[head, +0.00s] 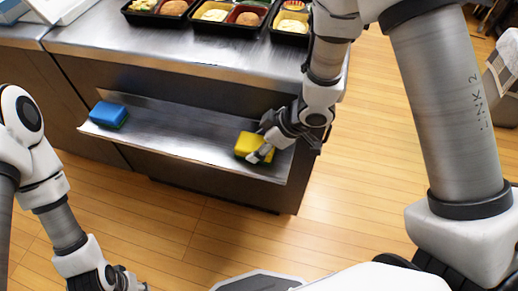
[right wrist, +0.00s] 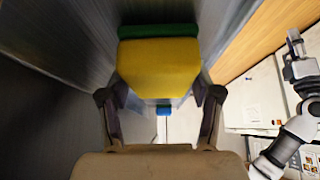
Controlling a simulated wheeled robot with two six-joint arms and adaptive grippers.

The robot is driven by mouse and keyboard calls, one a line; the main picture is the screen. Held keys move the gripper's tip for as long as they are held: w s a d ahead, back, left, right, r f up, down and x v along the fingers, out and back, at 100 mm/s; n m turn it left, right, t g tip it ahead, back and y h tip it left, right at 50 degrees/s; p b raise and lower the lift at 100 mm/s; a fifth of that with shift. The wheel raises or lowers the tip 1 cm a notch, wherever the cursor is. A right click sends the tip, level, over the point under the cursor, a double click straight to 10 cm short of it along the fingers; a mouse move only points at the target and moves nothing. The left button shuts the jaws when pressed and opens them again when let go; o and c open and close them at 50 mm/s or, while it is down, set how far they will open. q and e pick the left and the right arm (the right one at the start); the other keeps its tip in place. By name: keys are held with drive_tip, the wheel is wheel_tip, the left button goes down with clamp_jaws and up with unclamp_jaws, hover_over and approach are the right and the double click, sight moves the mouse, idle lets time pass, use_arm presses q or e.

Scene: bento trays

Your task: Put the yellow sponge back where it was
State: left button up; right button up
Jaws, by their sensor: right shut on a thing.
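The yellow sponge (head: 252,146) is at the right end of the metal shelf (head: 180,138) on the counter's front. My right gripper (head: 264,146) is at its right side and shut on it. In the right wrist view the yellow sponge (right wrist: 158,68), with a green layer along its far edge, sits between the two fingers of my right gripper (right wrist: 160,105). Whether it rests on the shelf or hangs just above it, I cannot tell. My left gripper (head: 122,280) is low at the bottom left, away from the shelf; its fingers are too small and cut off to judge.
A blue sponge (head: 108,115) lies at the shelf's left end. The middle of the shelf is bare. Above it, the steel counter (head: 180,45) holds several black bento trays (head: 232,30) with food along the back. Wooden floor (head: 370,190) lies open to the right.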

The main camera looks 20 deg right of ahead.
drive_tip(key=shift+f, duration=0.2)
drive_tip(key=shift+f, duration=0.15)
drive_tip(key=o, duration=1.1)
